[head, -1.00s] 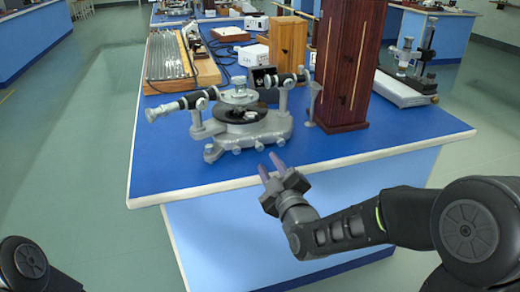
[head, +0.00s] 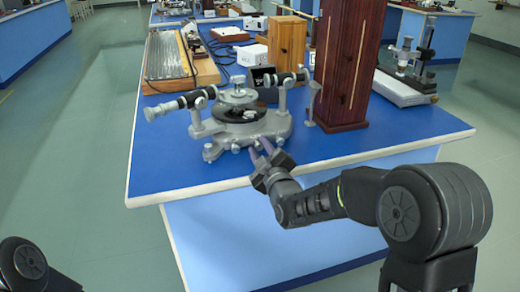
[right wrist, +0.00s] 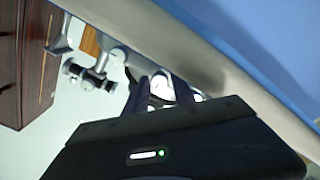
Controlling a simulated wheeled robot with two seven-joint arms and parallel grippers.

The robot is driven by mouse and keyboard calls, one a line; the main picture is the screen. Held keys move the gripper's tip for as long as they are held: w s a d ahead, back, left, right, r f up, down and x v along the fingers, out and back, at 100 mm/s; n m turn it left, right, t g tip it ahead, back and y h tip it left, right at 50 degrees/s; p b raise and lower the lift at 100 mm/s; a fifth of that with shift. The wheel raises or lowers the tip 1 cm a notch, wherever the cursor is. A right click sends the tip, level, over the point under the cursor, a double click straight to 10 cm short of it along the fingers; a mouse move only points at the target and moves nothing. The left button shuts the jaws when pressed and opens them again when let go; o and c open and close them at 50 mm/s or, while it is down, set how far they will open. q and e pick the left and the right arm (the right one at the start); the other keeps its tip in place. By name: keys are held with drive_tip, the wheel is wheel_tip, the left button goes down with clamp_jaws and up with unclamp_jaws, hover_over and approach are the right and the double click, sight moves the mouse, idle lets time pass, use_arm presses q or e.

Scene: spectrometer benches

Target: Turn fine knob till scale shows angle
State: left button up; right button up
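The grey spectrometer (head: 222,128) stands on the blue bench, with a round table on top, a dark disc (head: 232,115) below it and a black telescope tube (head: 180,103) to the left. Several small knobs line the front of its base; I cannot tell which is the fine knob. The scale is too small to read. My right gripper (head: 259,150) is at the base's front edge, fingers apart, near a front knob. In the right wrist view a pale knob (right wrist: 161,88) shows between the fingertips; contact cannot be told. My left gripper is out of view.
A tall dark wooden box (head: 343,75) stands close on the right of the spectrometer. A grating-like board (head: 168,58) and a lighter wooden box (head: 287,42) are behind. The bench's white front edge (head: 330,167) passes under my right gripper. The front left bench top is clear.

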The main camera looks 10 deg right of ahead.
drive_tip(key=shift+c, duration=0.3)
clamp_jaws()
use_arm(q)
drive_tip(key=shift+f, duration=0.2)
use_arm(e)
drive_tip(key=shift+f, duration=0.1)
drive_tip(key=m+b, duration=0.2)
drive_tip(key=b, duration=0.1)
drive_tip(key=shift+f+m, duration=0.1)
drive_tip(key=shift+m, duration=0.2)
drive_tip(key=m+b, duration=0.6)
drive_tip(key=b, duration=0.1)
drive_tip(key=shift+d+m, duration=0.15)
drive_tip(key=shift+m, duration=0.25)
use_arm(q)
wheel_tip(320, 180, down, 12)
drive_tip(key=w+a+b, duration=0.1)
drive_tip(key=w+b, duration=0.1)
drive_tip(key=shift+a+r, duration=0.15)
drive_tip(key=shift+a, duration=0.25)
use_arm(e)
drive_tip(key=shift+m, duration=1.3)
drive_tip(key=shift+o, duration=0.3)
unclamp_jaws()
drive_tip(key=shift+r, duration=0.2)
